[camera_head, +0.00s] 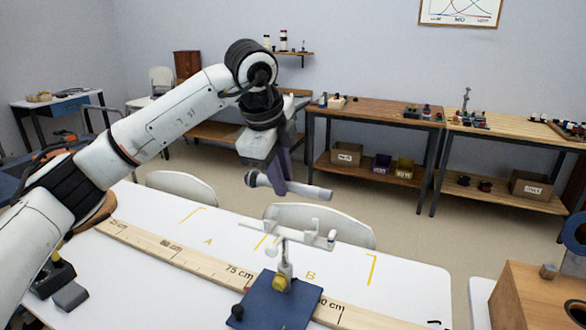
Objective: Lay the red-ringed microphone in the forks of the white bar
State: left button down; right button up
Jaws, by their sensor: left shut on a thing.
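My left gripper (280,182) is shut on a grey microphone (312,191), held level in the air with its round head to the left. I cannot make out a red ring on it; the fingers cover part of the body. The white bar (300,232) with upright forks sits below the microphone, clearly apart from it. The bar is on a post with a yellow knob, on a blue base plate (275,305) on the white table. My right gripper is not in view.
A wooden ruler (180,255) runs along the white table (215,222), beside yellow marks and letters A and B. A black and grey device (58,280) stands at left. A wooden box (535,300) stands at right. White chairs (185,186) stand behind the table.

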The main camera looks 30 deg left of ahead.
pick_arm(q)
jog(key=f+b, duration=0.2)
jog(key=f, duration=0.1)
jog(key=f+b, duration=0.1)
jog(key=f, duration=0.1)
jog(key=shift+s, duration=0.25)
jog(key=shift+f+b, duration=0.3)
jog(key=shift+b, duration=0.05)
jog(key=shift+f+b, duration=0.5)
jog(key=shift+f, duration=0.15)
jog(key=shift+f+b, duration=0.55)
jog(key=shift+f, duration=0.1)
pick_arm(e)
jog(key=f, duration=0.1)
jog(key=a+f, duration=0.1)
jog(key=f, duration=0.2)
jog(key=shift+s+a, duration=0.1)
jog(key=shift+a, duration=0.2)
pick_arm(q)
jog(key=shift+a, duration=0.1)
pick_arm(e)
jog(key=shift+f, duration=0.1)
pick_arm(q)
jog(key=shift+f+b, duration=0.25)
jog(key=shift+b, duration=0.05)
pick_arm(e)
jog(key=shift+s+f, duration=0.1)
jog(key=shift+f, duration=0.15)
